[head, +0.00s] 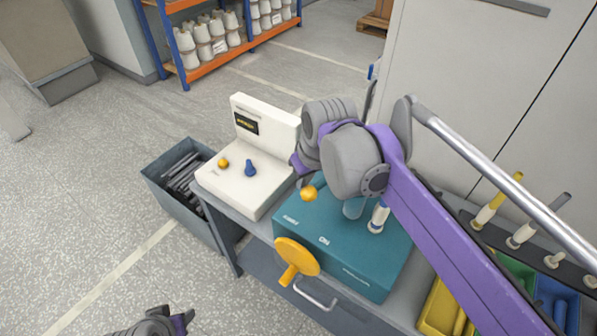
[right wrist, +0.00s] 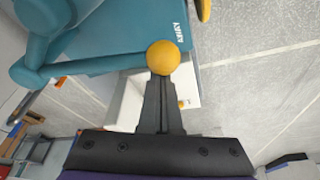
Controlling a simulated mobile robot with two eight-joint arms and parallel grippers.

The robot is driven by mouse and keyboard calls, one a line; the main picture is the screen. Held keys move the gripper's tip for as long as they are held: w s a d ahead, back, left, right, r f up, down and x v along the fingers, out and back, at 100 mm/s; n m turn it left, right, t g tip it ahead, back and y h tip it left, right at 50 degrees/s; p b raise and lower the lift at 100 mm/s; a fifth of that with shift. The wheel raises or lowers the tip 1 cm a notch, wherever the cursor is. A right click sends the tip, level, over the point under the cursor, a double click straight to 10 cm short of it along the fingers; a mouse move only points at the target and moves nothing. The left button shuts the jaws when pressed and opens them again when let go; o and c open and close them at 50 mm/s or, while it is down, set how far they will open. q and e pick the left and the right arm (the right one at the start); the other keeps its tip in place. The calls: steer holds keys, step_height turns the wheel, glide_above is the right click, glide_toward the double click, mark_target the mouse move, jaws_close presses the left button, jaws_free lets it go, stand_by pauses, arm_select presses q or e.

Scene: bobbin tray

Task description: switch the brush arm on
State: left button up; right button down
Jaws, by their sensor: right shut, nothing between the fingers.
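A teal box (head: 350,255) stands on the bench, with ON and other white lettering on top. A yellow ball knob (head: 308,193) is at its back-left side, and it also shows in the right wrist view (right wrist: 163,57). My right gripper (head: 301,181) is shut and empty. In the right wrist view its fingertips (right wrist: 162,78) meet the ball's lower edge; whether they touch cannot be told. A larger yellow handle (head: 296,254) is at the box's front-left. A teal post (head: 353,207) is partly hidden by my right wrist. My left gripper (head: 165,322) shows only partly at the bottom edge; its jaws are unclear.
A white console (head: 240,185) with an orange knob (head: 223,163) and a blue knob (head: 250,168) stands left of the box. A grey bin (head: 170,205) is beside the bench. A white and blue bobbin (head: 378,218) and yellow tray (head: 438,308) are to the right.

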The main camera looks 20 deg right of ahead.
arm_select(q)
steer(key=shift+w+r+p, duration=0.25)
steer(key=shift+r+p, duration=0.1)
steer(key=shift+r, duration=0.15)
steer(key=shift+w+r+p, duration=0.2)
steer(key=shift+r+p, duration=0.15)
steer(key=shift+r, duration=0.15)
arm_select(e)
steer(key=s+d+n, duration=0.2)
steer(key=s+d, duration=0.2)
steer(key=s, duration=0.2)
steer(key=shift+s+y, duration=0.25)
steer(key=shift+y, duration=0.15)
arm_select(q)
steer(key=shift+a, duration=0.1)
arm_select(e)
steer(key=shift+f+g, duration=0.1)
steer(key=shift+g, duration=0.2)
